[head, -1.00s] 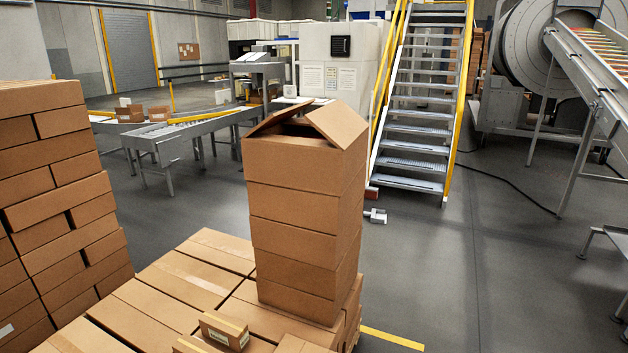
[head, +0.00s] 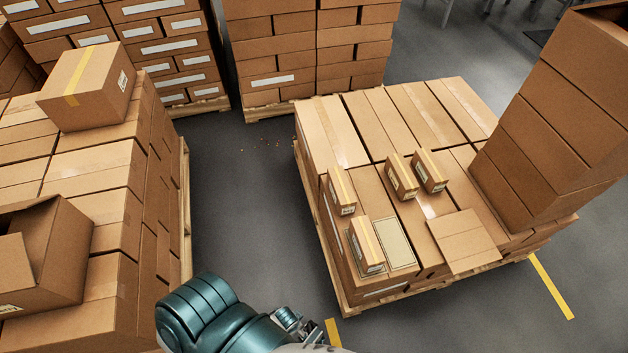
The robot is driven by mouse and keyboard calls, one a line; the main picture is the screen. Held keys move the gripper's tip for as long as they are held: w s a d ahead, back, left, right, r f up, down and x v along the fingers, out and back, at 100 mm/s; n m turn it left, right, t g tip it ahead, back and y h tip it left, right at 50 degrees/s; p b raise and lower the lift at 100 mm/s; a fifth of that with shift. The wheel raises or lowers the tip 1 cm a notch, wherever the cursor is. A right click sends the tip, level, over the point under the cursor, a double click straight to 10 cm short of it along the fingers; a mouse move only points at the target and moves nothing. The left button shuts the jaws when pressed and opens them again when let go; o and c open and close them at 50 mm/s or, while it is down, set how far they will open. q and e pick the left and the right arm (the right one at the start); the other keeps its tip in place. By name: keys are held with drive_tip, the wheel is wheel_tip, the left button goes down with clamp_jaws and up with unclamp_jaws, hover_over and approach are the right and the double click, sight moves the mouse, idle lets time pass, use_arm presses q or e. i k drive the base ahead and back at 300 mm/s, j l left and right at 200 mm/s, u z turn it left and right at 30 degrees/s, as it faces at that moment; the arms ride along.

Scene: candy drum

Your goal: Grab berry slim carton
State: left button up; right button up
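Several small brown cartons with yellow tape and small labels stand on the pallet stack (head: 330,130) at the right. One carton (head: 341,190) is near the stack's left edge and a larger one (head: 367,245) is at the front corner. Two more, a left carton (head: 401,177) and a right carton (head: 431,171), stand close together further back. The labels are too small to read, so I cannot tell which is the berry slim carton. A teal link of my arm shows at the bottom, with small metal parts (head: 290,320) beside it that may belong to my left gripper. No fingertips show. My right gripper is out of view.
A flat panel (head: 398,243) lies beside the front carton, and a flat cardboard piece (head: 465,241) lies to its right. A tall column of boxes (head: 545,125) stands on the right. Another stack (head: 95,165) is on the left, with grey floor (head: 245,210) between.

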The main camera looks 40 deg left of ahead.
sight(344, 200)
drive_tip(key=u, duration=0.95)
